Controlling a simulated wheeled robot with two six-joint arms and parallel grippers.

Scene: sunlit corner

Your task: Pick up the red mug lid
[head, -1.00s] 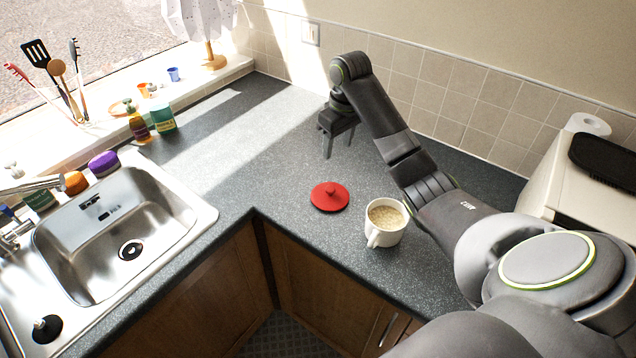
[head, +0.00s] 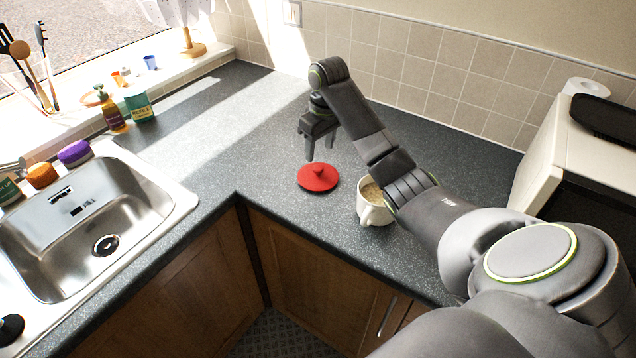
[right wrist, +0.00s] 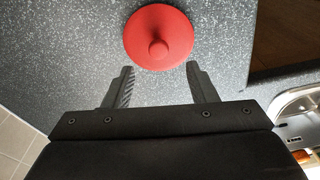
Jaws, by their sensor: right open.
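The red mug lid (head: 318,177) lies flat on the dark speckled counter, its round knob upward. In the right wrist view the lid (right wrist: 159,38) is just beyond the fingertips, centred between them. My right gripper (head: 321,152) is above the counter, just behind the lid in the head view. In the right wrist view my right gripper (right wrist: 159,72) is open, with nothing between its fingers. A white mug (head: 372,204) with pale contents stands to the right of the lid, partly hidden by my right arm. My left gripper is not in view.
A steel sink (head: 95,225) is at the left. A soap bottle (head: 112,112), a green container (head: 139,105) and sponges (head: 74,153) stand behind it. A white appliance (head: 560,150) is at the right. The counter left of the lid is clear.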

